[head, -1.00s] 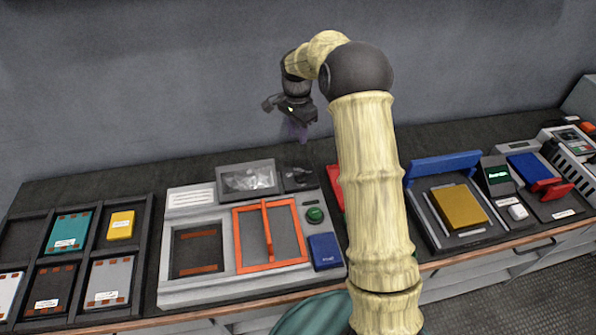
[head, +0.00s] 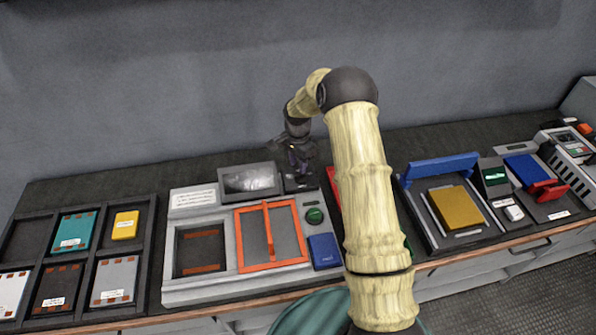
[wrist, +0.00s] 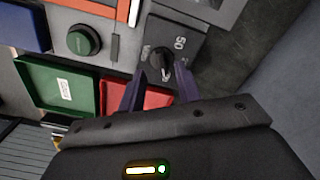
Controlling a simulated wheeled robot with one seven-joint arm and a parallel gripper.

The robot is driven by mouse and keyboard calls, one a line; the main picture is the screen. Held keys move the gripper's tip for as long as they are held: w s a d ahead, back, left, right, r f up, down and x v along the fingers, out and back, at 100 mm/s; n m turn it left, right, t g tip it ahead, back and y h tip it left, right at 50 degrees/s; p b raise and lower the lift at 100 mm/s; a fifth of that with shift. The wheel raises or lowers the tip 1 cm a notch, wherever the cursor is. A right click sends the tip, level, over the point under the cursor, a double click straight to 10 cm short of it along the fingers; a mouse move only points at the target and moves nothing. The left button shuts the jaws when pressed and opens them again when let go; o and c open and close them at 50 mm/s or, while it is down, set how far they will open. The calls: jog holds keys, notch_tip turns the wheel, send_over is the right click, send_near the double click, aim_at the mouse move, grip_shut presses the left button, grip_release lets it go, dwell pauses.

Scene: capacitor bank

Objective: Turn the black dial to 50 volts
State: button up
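The black dial (wrist: 160,62) sits on a dark square panel (wrist: 182,36) in the wrist view, with "50" printed beside it and another marking on its left edge that is hard to read. A small light mark shows on the dial, but its exact setting is unclear. My gripper (wrist: 161,82) is open, its two purple fingers apart and just short of the dial, one to each side of it in the picture. In the head view my gripper (head: 299,163) is over the dark panel (head: 302,183) and hides the dial.
Near the dial are a green round button (head: 314,215), a clear-windowed box (head: 251,181), an orange-framed cover (head: 240,252) with a raised handle, and a blue block (head: 324,250). A parts tray (head: 148,245) stands left; a blue-lidded fixture (head: 403,183) stands right.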

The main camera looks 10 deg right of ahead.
aim_at(298, 176)
jog(key=shift+f+p, duration=0.55)
jog(key=shift+f, duration=2.15)
grip_shut()
